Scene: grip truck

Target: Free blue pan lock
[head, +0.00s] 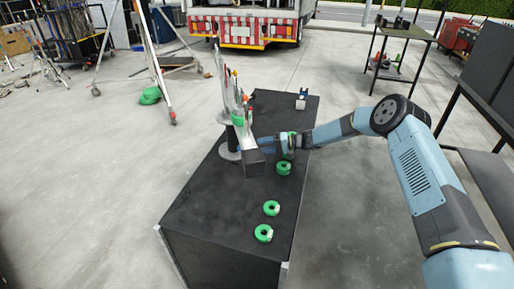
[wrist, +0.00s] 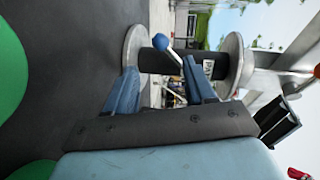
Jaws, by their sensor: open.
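The blue pan lock (wrist: 160,41) is a blue ball knob on a short silver lever in the wrist view. It sits beside a black cylinder (wrist: 182,61) held between two silver discs. My gripper (wrist: 159,66) is open, with its blue fingers on either side of the lever line. The knob shows between and just beyond the fingertips. I cannot tell whether either finger touches the lever. In the head view, the spool-like black stand (head: 229,150) is on the dark bench, with my gripper close to its right side; the knob is not clear there.
Several green rings (head: 264,233) lie along the right of the black bench top (head: 205,200). Upright tools with coloured tips (head: 240,100) rise above the stand. The near left bench top is clear.

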